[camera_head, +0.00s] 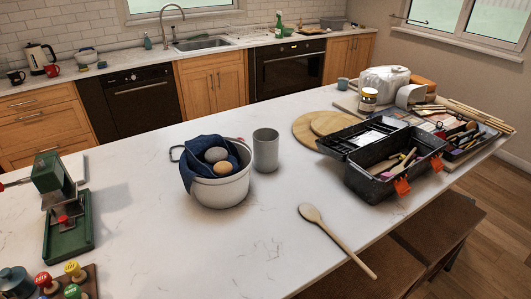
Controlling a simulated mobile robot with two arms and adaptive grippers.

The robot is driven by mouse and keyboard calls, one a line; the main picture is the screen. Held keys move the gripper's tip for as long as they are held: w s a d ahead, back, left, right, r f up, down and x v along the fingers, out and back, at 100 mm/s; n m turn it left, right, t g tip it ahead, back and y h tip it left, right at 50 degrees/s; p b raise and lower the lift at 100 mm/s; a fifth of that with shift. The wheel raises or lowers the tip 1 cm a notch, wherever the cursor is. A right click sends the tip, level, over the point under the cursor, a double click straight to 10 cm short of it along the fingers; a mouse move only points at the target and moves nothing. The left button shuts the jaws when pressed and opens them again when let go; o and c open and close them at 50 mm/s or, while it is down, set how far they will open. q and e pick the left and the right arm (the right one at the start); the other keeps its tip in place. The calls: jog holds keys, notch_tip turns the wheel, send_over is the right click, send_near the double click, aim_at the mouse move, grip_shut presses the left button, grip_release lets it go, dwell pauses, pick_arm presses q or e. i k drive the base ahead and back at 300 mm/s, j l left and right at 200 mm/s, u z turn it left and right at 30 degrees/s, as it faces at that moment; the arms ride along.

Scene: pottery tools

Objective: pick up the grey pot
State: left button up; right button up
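A pale grey pot (222,191) with a dark side handle stands upright on the white marble counter, left of the middle. A dark blue cloth (197,160) hangs over its rim. Two rounded stone-like pieces, one grey (216,154) and one tan (223,168), rest on the cloth in its mouth. A plain grey cylinder (265,152), like a cup, stands upright close to the pot's right. Neither of my grippers is in view.
A wooden spoon (333,238) lies at the front right. A green device (68,230) and coloured stamps (47,283) are left. The counter front of the pot is clear.

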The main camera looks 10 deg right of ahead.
aim_at(266, 140)
jog(key=k+l+u, duration=0.1)
jog(key=l+u, duration=0.25)
jog(key=k+l+u, duration=0.2)
jog(key=l+u, duration=0.15)
jog(key=k+l+u, duration=0.2)
jog(key=l+u, duration=0.15)
jog(key=l, duration=0.1)
